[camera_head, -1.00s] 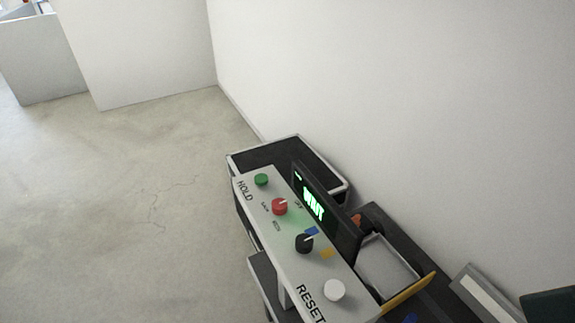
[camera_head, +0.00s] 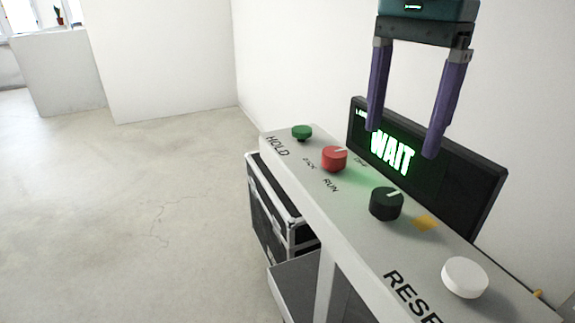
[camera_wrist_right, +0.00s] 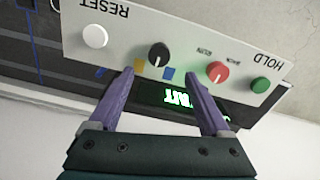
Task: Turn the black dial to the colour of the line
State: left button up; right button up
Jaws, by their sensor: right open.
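The black dial (camera_head: 386,204) with a white pointer mark sits on the sloping grey panel (camera_head: 345,225); it also shows in the right wrist view (camera_wrist_right: 158,55). A yellow patch (camera_head: 426,223) lies beside it. A blue patch (camera_wrist_right: 168,73) shows near the dial in the wrist view, and the mark points roughly between the two patches. A dark display (camera_head: 470,185) behind the panel reads "WAIT" in bright green; its small upper text is unreadable. My right gripper (camera_head: 402,141) is open and empty, above the panel in front of the display, apart from the dial. My left gripper is out of view.
On the same panel are a red knob (camera_head: 334,159), a green button (camera_head: 302,133) by "HOLD" and a white button (camera_head: 465,277) by "RESET". A black case (camera_head: 272,200) stands below. A white wall is close behind; open floor lies left.

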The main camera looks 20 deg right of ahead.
aim_at(387, 197)
notch_tip(387, 197, down, 9)
jog(key=shift+s+f, duration=0.1)
jog(key=shift+f, duration=0.1)
dwell(0.3)
